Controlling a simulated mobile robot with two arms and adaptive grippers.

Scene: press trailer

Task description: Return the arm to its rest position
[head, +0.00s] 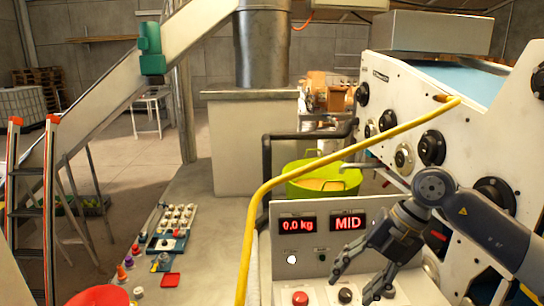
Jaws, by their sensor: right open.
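My right arm (480,228) comes in from the right, with its elbow-like joint in front of the white machine. My right gripper (351,288) points down and to the left, open, with nothing visible between its fingers. It is in front of the lower part of the control panel (383,212), close to a black knob (346,296). Whether a finger touches the knob or panel I cannot tell. A red button (300,298) is left of the knob. My left gripper is not in view.
A yellow rail (330,159) curves across in front of the panel and machine. The white press (400,104) with black dials fills the right side. A green tub (322,180) stands behind the panel. Small coloured items and a tray (178,217) lie at left.

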